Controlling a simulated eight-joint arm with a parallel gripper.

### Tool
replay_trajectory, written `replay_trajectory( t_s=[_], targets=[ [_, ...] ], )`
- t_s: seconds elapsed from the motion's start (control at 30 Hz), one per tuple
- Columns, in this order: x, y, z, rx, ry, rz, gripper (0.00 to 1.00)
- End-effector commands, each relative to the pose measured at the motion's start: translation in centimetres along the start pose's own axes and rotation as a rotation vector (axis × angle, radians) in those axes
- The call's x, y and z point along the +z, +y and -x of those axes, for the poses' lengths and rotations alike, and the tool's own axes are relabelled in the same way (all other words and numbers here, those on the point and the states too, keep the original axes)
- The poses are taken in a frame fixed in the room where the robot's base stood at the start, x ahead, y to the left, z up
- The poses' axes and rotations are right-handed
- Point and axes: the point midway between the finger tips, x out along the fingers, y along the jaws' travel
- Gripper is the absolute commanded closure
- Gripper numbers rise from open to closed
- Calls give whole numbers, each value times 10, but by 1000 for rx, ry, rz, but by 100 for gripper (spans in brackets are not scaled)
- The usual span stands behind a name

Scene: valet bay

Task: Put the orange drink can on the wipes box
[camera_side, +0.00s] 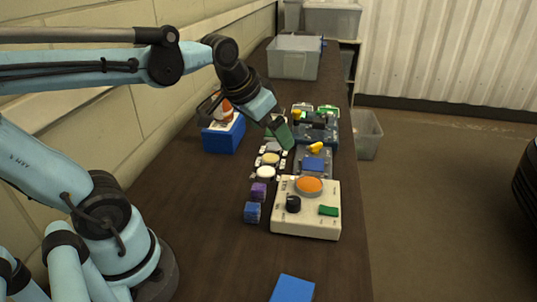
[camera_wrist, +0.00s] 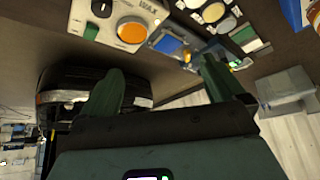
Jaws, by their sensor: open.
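In the side view a blue box (camera_side: 223,136), seemingly the wipes box, stands by the wall. An orange and white thing (camera_side: 224,108), which looks like the drink can, appears on top of it, partly hidden by my wrist; I cannot tell its exact contact. My gripper (camera_side: 281,134) has green fingers and is to the right of the box, above the row of pads and panels. In the wrist view my gripper (camera_wrist: 160,85) shows two fingers spread wide with nothing between them. A blue and orange patch (camera_wrist: 293,12) is at that view's upper right corner.
A beige control box (camera_side: 305,222) with an orange dome sits on the bench. Dark panels (camera_side: 315,130) stand behind. A clear bin (camera_side: 293,58) is at the far end. The near bench is mostly clear.

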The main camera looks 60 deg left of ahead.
Motion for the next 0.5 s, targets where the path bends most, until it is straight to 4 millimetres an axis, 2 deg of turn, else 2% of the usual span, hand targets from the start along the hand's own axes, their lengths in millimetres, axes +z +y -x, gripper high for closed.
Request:
replay_trajectory(
  t_s=[0.03, 0.2, 0.3, 0.5],
  targets=[
    [16, 11, -4, 15, 22, -11, 4],
    [47, 31, -16, 47, 76, -25, 4],
    [56, 35, -19, 56, 89, -28, 4],
    [58, 36, -20, 58, 94, -27, 4]
  ],
)
